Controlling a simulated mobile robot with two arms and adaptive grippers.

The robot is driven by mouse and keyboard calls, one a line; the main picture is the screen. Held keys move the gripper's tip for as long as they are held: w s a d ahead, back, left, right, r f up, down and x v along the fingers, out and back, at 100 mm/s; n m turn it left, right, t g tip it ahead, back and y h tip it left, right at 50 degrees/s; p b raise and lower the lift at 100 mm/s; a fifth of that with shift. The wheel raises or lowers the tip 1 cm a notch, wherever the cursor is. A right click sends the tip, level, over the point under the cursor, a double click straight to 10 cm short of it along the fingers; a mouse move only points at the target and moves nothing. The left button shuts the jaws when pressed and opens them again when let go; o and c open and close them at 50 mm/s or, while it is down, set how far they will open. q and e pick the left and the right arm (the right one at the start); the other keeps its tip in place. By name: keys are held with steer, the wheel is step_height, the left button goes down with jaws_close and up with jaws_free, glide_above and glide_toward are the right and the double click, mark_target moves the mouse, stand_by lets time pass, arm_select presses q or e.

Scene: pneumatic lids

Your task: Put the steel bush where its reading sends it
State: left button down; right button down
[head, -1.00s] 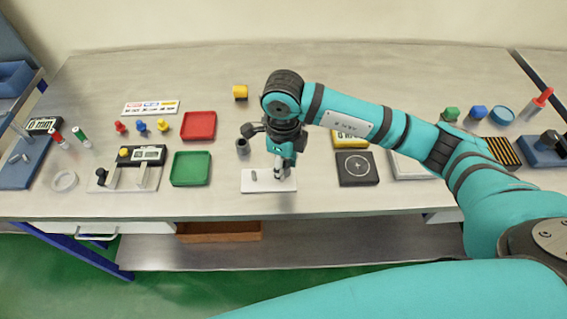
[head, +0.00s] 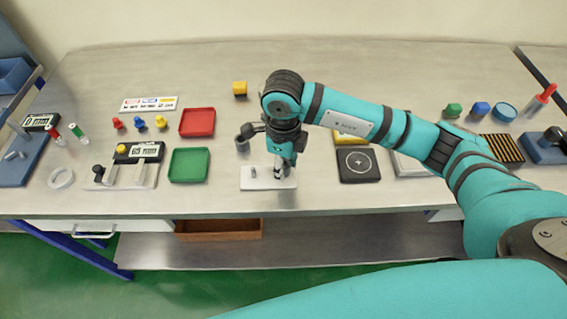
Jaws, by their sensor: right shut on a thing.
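My right gripper (head: 279,172) points down at the right part of a white plate (head: 262,186) near the front of the bench. It is shut on the steel bush, which is mostly hidden by the fingers. A small grey pin (head: 253,172) stands on the plate just left of the fingers. The measuring gauge with a dark display (head: 140,152) is left of the green tray; its digits are too small to read. A green tray (head: 188,165) and a red tray (head: 197,122) lie between gauge and gripper. My left gripper is not in view.
A dark square pad (head: 358,165) lies to the right. A label card (head: 149,104) and several coloured knobs are at left. The back of the bench is clear.

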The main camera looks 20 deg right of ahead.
steer(key=shift+f+b, duration=0.75)
stand_by(0.4)
steer(key=shift+c, duration=2.1)
jaws_free()
steer(key=shift+r, duration=0.15)
steer(key=shift+r+p, duration=1.85)
steer(key=shift+r, duration=1.55)
steer(key=shift+f, duration=0.1)
